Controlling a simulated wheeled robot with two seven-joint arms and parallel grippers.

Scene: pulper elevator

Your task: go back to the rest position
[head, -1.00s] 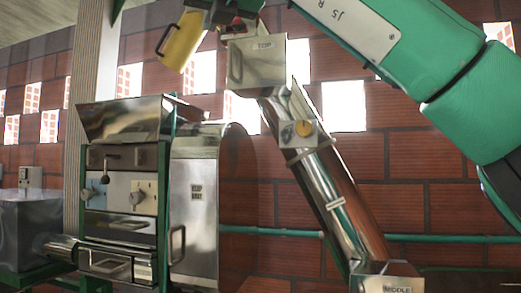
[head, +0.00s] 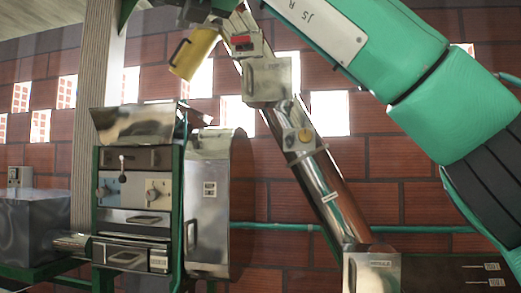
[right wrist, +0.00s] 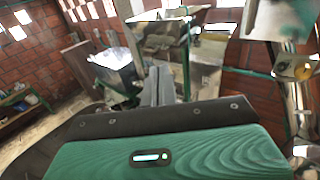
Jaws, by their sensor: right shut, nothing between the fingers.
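My right arm (head: 400,65), with green covers, comes in from the right in the head view and rises to the upper left, out of the frame's top. Its gripper is hard to make out there. In the right wrist view my right gripper (right wrist: 160,84) shows grey fingers close together, shut and empty, apart from the machine behind. The metal elevator tube (head: 319,180) slants from the upper middle down to a box (head: 371,272) at the bottom. Left of it stands the pulper (head: 137,190) with its drum (head: 207,205). My left gripper does not show.
A yellow part (head: 193,52) with a handle hangs near the elevator's top. A grey tank (head: 33,225) stands at the left. Behind is a brick wall (head: 400,200) with bright openings and a green pipe (head: 275,227). Open floor (right wrist: 65,85) shows at left in the wrist view.

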